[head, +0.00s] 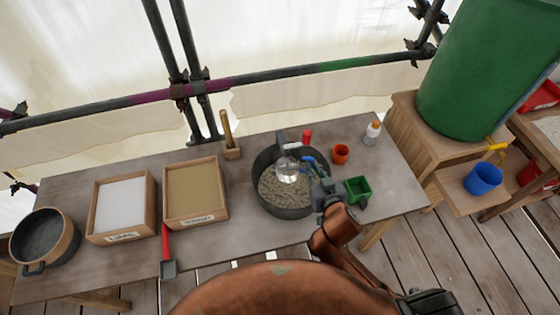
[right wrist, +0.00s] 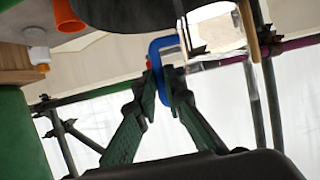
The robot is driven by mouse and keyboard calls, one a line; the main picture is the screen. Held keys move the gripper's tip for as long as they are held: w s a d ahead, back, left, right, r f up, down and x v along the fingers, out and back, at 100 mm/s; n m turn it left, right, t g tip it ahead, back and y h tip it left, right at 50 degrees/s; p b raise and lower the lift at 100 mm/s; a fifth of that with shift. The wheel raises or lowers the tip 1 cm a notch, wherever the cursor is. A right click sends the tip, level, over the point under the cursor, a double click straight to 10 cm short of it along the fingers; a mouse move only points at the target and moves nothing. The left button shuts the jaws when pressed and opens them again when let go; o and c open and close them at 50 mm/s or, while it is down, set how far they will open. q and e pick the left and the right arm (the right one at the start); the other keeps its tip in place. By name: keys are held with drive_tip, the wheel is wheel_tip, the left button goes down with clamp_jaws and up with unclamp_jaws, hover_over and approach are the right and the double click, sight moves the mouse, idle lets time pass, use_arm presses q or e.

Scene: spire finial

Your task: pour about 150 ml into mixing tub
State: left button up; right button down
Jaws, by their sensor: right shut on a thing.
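The mixing tub (head: 262,200) is a round dark tub on the table, with a grey-beige grainy mix inside. My right gripper (head: 318,183) is shut on the blue handle of a clear jug (head: 287,170) and holds it over the tub. In the right wrist view, the fingers (right wrist: 160,80) close around the blue handle, with the clear jug wall (right wrist: 218,38) beside it. I cannot tell the jug's exact tilt, its water level, or whether any liquid is leaving it. My left gripper is not in view.
Trays of white lime (head: 122,204) and tan sand (head: 194,193) stand left of the tub, with a dark pot (head: 44,245) beyond. A green container (head: 357,190), an orange cup (head: 340,154) and a white bottle (head: 372,132) stand to its right. A green barrel (head: 485,70) is at far right.

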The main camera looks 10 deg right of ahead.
drive_tip(key=d+f+p, duration=0.2)
drive_tip(key=d+p, duration=1.1)
drive_tip(key=d, duration=0.4)
drive_tip(key=shift+s+f, duration=0.15)
drive_tip(key=shift+s, duration=0.1)
drive_tip(key=w+a+r+n+g+h+p, duration=0.1)
drive_tip(key=a+r+n+h+p, duration=0.3)
drive_tip(key=a+p, duration=0.3)
drive_tip(key=shift+w+a+r+n+h, duration=0.3)
drive_tip(key=shift+w+a+r+n, duration=0.15)
drive_tip(key=shift+n, duration=0.35)
drive_tip(key=shift+a+r+n+p, duration=0.3)
drive_tip(key=shift+r+p, duration=0.2)
drive_tip(key=shift+p, duration=0.15)
